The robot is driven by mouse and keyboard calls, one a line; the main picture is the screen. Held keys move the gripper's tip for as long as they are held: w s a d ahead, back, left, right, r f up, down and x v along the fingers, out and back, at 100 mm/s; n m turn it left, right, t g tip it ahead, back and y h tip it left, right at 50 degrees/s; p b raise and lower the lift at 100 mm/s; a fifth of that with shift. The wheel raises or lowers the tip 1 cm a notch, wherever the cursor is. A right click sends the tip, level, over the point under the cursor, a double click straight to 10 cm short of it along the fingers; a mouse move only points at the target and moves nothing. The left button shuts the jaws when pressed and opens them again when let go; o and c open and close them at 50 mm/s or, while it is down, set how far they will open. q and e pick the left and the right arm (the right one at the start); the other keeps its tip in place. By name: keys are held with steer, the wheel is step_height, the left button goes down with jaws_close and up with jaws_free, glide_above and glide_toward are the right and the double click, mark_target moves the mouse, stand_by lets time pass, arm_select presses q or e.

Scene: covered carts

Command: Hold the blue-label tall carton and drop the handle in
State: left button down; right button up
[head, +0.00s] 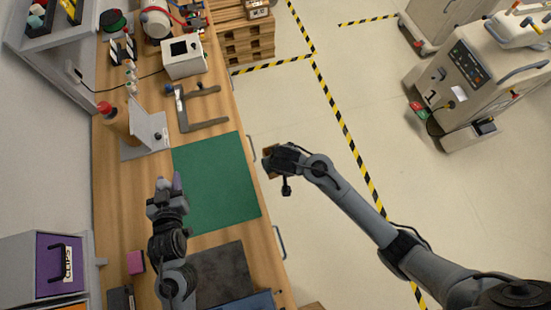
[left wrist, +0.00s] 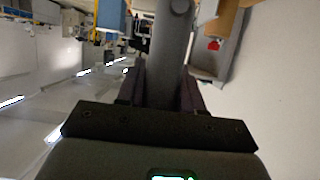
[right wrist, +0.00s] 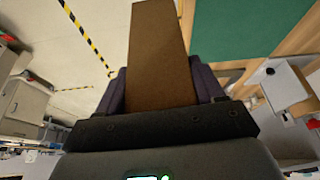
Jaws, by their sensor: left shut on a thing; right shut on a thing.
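My left gripper (head: 175,186) is over the near left of the green mat (head: 225,165). It is shut on a dark grey bar-like thing, likely the handle (left wrist: 168,50), which runs up between the fingers in the left wrist view. My right gripper (head: 273,160) is past the table's right edge, over the floor. It is shut on a tall brown carton (right wrist: 158,50); only a small brown part (head: 269,172) shows in the head view. No blue label shows on the visible face. The two held things are apart.
The wooden table (head: 150,205) runs along the left. A metal bracket (head: 190,110), a white box (head: 184,58) and a red-capped bottle (head: 115,122) stand beyond the mat. A pink block (head: 136,262) lies near left. The mat is bare.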

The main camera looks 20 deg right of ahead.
steer(key=shift+f+b, duration=3.1)
steer(key=shift+f, duration=1.7)
steer(key=shift+f, duration=0.1)
